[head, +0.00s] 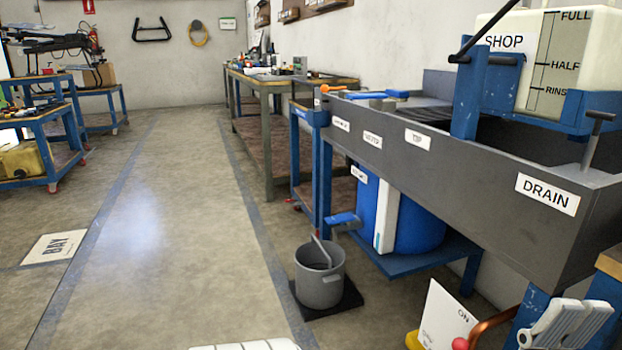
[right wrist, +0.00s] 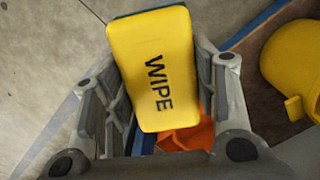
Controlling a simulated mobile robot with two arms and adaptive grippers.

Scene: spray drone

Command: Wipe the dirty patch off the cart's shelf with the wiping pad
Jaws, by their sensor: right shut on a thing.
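The wiping pad (right wrist: 150,65) is a yellow block with a dark green layer at its far end and "WIPE" printed in black. In the right wrist view my right gripper (right wrist: 157,76) is shut on it, with one grey finger on each side. A brown surface with a blue edge (right wrist: 262,22), possibly the cart's shelf, lies below and to the right of the pad. I cannot make out a dirty patch in either view. My left gripper is not in view.
A yellow container (right wrist: 296,68) stands on the brown surface; an orange thing (right wrist: 190,136) shows below the pad. In the head view, a grey bucket (head: 320,285) stands beside a dark sink (head: 440,160). Blue carts (head: 45,130) stand at left. The aisle floor (head: 165,200) is clear.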

